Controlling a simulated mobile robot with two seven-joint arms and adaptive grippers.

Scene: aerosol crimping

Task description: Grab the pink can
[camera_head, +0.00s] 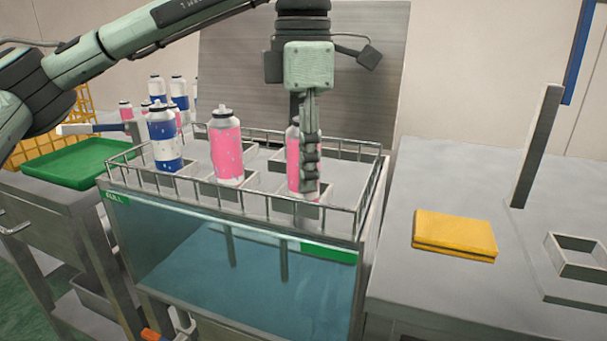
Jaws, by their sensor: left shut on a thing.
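My left gripper (309,160) comes down from above and is shut on a pink can (293,163) at the right of the railed rack (225,208). The gripper's fingers hide much of that can, which stands upright in or at its square slot. A second pink can (226,152) with a black top stands upright in the rack's middle. A blue and white can (164,140) stands at the rack's left end. More pink and blue cans (180,95) stand behind on the left. My right gripper is not in view.
A low metal railing rings the rack, above a water tank (230,265). A green tray (75,163) lies on the left. On the right table are a yellow pad (453,233), a grey post (537,147) and a square holder (578,256). Several rack slots are empty.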

